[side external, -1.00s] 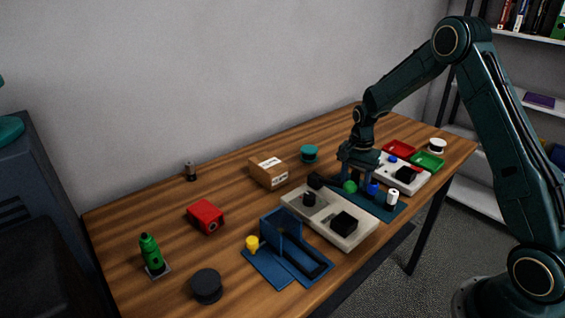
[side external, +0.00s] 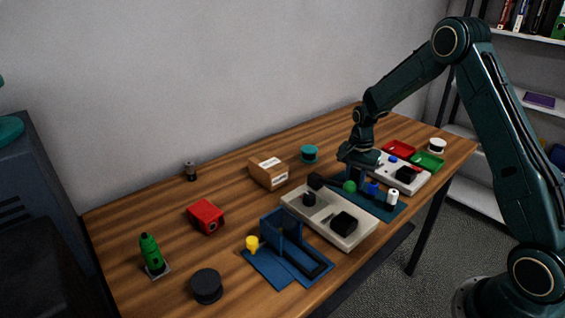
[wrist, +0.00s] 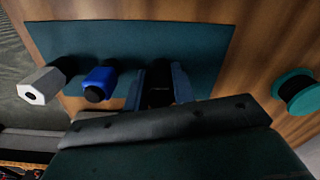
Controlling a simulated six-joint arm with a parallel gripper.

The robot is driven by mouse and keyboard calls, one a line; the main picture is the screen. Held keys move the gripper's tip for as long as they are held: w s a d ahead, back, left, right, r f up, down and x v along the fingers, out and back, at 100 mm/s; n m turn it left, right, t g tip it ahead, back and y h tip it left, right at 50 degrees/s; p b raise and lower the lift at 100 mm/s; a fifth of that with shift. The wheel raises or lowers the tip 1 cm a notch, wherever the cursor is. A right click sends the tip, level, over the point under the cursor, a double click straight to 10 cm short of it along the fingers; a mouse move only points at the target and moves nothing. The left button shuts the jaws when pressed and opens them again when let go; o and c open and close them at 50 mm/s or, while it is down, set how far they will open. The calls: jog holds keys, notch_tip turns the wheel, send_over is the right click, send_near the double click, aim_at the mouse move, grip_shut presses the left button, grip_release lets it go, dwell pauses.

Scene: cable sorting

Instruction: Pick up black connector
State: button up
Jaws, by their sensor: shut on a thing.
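My gripper (side external: 356,176) is low over the dark blue-green mat (side external: 388,210). In the wrist view its two blue-grey fingers (wrist: 160,86) are shut on a black connector (wrist: 160,95) standing on or just above the mat; I cannot tell which. The side view does not show this connector clearly. A blue connector (wrist: 100,82) and a white connector (wrist: 42,86) stand in a row to its left in the wrist view.
A grey tray (side external: 365,236) with black blocks lies nearby, and a light tray (side external: 416,185) sits behind the mat. A teal spool (side external: 309,153) and a cardboard box (side external: 268,172) stand to the left. The table's back left is mostly clear.

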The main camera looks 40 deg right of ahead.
aim_at(356, 171)
jog(key=shift+r, duration=0.15)
notch_tip(356, 171, up, 20)
dwell(0.7)
dwell(0.5)
